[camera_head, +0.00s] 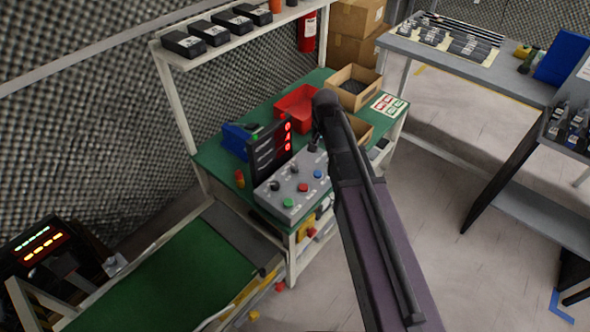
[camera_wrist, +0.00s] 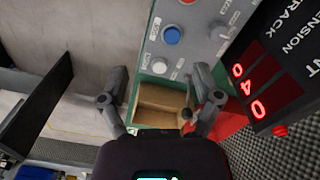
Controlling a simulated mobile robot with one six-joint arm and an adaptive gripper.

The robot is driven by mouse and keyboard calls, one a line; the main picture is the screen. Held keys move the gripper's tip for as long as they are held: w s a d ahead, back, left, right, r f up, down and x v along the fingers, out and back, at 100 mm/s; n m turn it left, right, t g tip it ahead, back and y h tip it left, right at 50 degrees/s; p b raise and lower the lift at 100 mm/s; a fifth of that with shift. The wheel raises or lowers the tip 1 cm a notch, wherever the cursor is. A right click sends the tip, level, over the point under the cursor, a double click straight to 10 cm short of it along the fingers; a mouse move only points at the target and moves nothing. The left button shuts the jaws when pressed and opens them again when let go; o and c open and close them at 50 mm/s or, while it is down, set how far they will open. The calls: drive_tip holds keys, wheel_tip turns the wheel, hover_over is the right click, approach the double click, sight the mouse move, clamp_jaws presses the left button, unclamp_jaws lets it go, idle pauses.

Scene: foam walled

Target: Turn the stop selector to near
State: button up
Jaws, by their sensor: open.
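A grey control panel (camera_head: 272,203) stands on the green bench, with several knobs and buttons on its sloped face. In the wrist view the panel (camera_wrist: 205,42) fills the top middle, with a blue button (camera_wrist: 172,35) and a pale round control (camera_wrist: 158,66) near its edge. A thin dark lever (camera_wrist: 187,113) shows near the right finger. I cannot read which control is the stop selector or its setting. My gripper (camera_wrist: 160,75) is open, its fingers spread near the panel's end. In the head view my arm hides the gripper's fingertips and the panel's right end.
A black display with red digits (camera_head: 266,153) stands behind the panel; it also shows in the wrist view (camera_wrist: 262,85). A red bin (camera_head: 296,104) and a cardboard box (camera_head: 352,88) are on the bench. A shelf (camera_head: 232,42) with black boxes hangs above.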

drive_tip(key=m+b, duration=0.1)
drive_tip(key=m, duration=0.1)
hover_over(295, 166)
wheel_tip(295, 166, down, 2)
drive_tip(key=shift+w+a, duration=0.15)
drive_tip(key=shift+w, duration=0.1)
drive_tip(key=shift+f+b, duration=0.15)
drive_tip(key=shift+b, duration=0.2)
drive_tip(key=f+b, duration=1.3)
drive_tip(key=shift+s+d+f, duration=0.1)
drive_tip(key=shift+d+f, duration=0.1)
drive_tip(key=shift+f, duration=0.05)
idle(0.4)
clamp_jaws()
